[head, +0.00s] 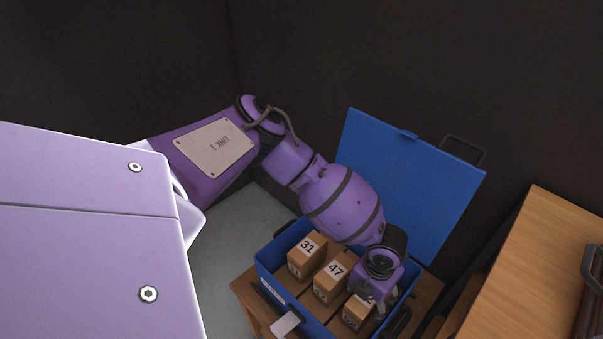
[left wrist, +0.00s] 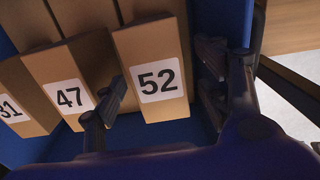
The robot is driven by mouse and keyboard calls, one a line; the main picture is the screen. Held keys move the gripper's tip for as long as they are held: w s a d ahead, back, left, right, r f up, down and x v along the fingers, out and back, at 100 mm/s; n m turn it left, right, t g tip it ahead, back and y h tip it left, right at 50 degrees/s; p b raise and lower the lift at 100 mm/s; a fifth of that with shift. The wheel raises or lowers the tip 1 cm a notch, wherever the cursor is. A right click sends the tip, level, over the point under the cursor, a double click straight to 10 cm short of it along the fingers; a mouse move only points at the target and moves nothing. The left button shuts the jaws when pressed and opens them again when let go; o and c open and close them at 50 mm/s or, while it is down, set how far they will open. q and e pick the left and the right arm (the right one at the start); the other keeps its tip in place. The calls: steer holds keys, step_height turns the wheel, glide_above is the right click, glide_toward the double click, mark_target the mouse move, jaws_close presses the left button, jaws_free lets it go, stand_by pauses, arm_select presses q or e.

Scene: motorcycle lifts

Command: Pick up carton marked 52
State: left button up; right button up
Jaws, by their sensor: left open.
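The carton marked 52 (left wrist: 158,80) is a small brown box with a white label, in the left wrist view. It stands in the blue box (head: 265,260), at the right end of a row. In the head view the carton (head: 355,318) is partly hidden behind my left gripper (head: 376,305). In the left wrist view my left gripper (left wrist: 160,95) is open, with one finger on each side of the carton. The left finger lies between cartons 47 and 52. I cannot tell whether either finger touches carton 52. My right gripper is not in view.
Carton 47 (head: 331,282) stands beside carton 52, and carton 31 (head: 306,258) is farther left. The blue lid (head: 405,180) stands open behind. The box rests on a wooden surface (head: 246,290). A wooden cabinet (head: 540,265) is at the right.

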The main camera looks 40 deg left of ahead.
arm_select(q)
step_height(320, 180, down, 6)
steer(key=shift+a+f, duration=0.15)
steer(key=shift+f, duration=0.05)
steer(key=shift+c, duration=0.5)
steer(key=shift+w+r, duration=0.15)
steer(key=shift+r, duration=0.05)
steer(key=c, duration=1.3)
